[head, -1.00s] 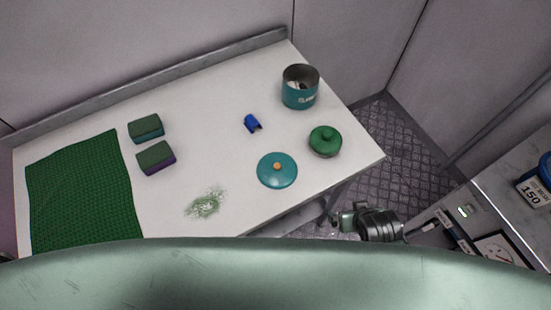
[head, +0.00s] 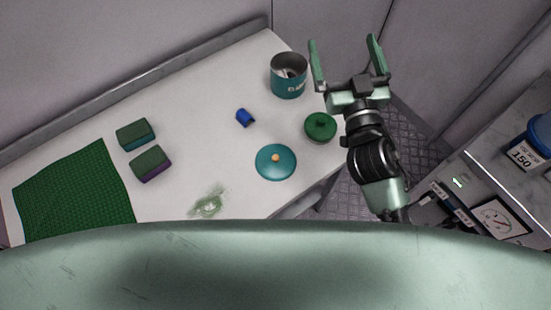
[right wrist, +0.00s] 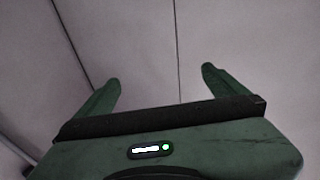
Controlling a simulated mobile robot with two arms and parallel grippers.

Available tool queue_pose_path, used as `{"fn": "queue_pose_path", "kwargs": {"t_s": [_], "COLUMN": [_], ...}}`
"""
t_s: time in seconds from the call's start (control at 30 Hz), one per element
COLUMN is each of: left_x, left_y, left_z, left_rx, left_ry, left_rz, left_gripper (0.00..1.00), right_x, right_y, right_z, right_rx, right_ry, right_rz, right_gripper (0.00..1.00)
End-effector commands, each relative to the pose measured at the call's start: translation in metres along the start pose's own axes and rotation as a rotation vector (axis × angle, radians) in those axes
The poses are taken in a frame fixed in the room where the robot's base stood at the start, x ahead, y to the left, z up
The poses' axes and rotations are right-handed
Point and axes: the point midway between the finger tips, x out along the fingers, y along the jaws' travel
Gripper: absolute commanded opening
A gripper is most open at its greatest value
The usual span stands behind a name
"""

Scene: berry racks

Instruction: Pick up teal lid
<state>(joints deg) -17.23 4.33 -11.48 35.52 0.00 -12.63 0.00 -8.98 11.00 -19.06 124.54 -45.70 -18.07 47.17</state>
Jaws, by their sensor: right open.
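The teal lid (head: 276,163) lies on the white table, with an orange knob on top. A green lid (head: 320,127) lies beyond it to the right, near the table's edge. A teal pot (head: 289,77) stands upright at the far right corner of the table. My right gripper (head: 345,50) is open and empty, raised near the table's right edge, up and to the right of the teal lid. In the right wrist view its spread fingers (right wrist: 160,85) show only wall behind them. My left gripper is not in view.
A small blue object (head: 245,118) lies mid-table. Two sponges (head: 136,134) (head: 151,163) and a green mat (head: 75,192) are at the left. A greenish smear (head: 207,204) marks the front of the table. A counter with a blue container (head: 540,132) stands at the right.

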Motion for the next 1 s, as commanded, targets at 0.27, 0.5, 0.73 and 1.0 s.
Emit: {"fn": "queue_pose_path", "kwargs": {"t_s": [0.27, 0.5, 0.73, 1.0], "left_x": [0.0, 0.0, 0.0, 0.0], "left_y": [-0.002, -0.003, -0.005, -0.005], "left_z": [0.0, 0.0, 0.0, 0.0], "left_rx": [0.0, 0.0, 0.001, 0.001], "left_ry": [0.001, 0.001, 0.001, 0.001], "left_rz": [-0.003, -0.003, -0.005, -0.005], "left_gripper": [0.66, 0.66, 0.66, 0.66], "right_x": [-0.011, -0.076, -0.106, -0.11], "right_y": [-0.163, -0.244, -0.191, -0.123], "right_z": [-0.078, 0.005, 0.118, 0.157], "right_rx": [-0.105, -0.351, -0.655, -0.804], "right_ry": [0.384, 0.126, -0.533, -0.98], "right_rz": [-0.714, -1.375, -1.634, -1.564], "right_gripper": [1.0, 1.0, 1.0, 1.0]}}
